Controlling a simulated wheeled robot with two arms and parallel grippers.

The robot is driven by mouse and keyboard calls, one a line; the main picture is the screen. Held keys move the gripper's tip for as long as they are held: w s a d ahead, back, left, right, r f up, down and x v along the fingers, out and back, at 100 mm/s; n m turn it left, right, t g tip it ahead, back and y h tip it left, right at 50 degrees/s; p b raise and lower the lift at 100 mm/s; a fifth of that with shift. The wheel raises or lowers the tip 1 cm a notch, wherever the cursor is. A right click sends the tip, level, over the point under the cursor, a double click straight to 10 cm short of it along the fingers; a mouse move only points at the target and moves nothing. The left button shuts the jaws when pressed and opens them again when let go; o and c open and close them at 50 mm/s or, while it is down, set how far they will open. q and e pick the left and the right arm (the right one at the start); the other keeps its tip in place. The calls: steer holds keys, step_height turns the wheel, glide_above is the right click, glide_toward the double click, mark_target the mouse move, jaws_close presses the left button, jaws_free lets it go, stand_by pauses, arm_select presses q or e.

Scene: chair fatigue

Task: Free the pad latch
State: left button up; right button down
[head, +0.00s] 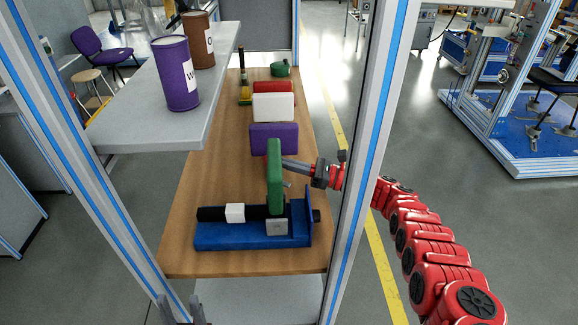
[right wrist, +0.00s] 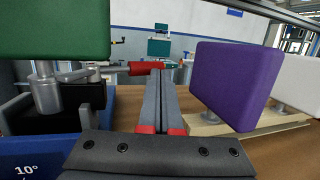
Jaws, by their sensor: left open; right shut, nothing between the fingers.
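The green pad (head: 274,175) stands upright on a metal post above the blue fixture (head: 225,238); it shows at upper left in the right wrist view (right wrist: 55,30). There a thin metal rod runs from near its post to a red handle (right wrist: 143,68), apparently the latch. My right gripper (head: 286,163) is shut and empty, reaching in from the right between the green and purple pads. Its fingertips (right wrist: 157,72) overlap the handle in the picture; I cannot tell if they touch. My left gripper (head: 181,308) is open at the bottom edge, partly cut off, away from the pad.
A purple pad (head: 273,138), white pad (head: 273,107) and red pad (head: 272,87) stand farther back on the wooden table (head: 200,205). A grey shelf (head: 150,130) with purple and brown cans overhangs the left side. Frame posts (head: 367,150) flank the table.

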steer(key=shift+a, duration=0.25)
steer(key=shift+a, duration=0.1)
stand_by(0.5)
